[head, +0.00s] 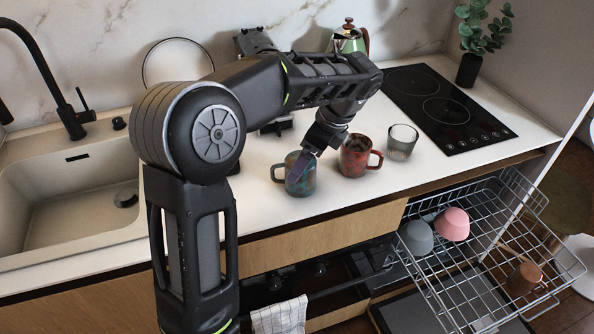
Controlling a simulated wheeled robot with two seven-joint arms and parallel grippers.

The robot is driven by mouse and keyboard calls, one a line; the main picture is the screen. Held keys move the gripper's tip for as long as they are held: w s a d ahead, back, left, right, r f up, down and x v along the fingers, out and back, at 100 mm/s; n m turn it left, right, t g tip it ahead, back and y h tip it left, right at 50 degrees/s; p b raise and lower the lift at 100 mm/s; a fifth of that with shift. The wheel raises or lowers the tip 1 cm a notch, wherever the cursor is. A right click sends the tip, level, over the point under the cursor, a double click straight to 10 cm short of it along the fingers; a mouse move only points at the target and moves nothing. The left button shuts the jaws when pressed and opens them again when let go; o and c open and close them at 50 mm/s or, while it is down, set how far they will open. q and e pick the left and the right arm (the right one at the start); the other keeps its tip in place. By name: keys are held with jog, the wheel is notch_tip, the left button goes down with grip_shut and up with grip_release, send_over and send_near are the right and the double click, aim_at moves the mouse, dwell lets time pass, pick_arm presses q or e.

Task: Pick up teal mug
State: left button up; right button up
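The teal mug (301,182), with reddish-brown patches, stands upright on the white counter, its handle pointing left. My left gripper (302,165) comes down over the mug from above right. A dark finger overlaps the mug's rim and upper side. My arm and the gripper's own body hide the other finger, so I cannot tell how far it is open or whether it touches the mug. My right gripper is not in view.
A red mug (354,158) stands close to the right, with a clear glass (402,142) beyond it. The sink (60,205) is left, the black hob (445,108) back right. A wire dish rack (480,297) with several cups extends below the counter's front edge.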

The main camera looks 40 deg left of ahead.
pick_arm(q)
jog(key=shift+a+f, duration=0.15)
jog(key=shift+f, duration=0.3)
jog(key=x, duration=0.3)
jog(key=p+x, duration=0.1)
jog(key=x, duration=0.1)
jog(key=shift+s+d+f, duration=0.15)
jog(key=shift+d+f, duration=0.05)
jog(key=shift+d, duration=0.05)
jog(key=shift+c, duration=0.5)
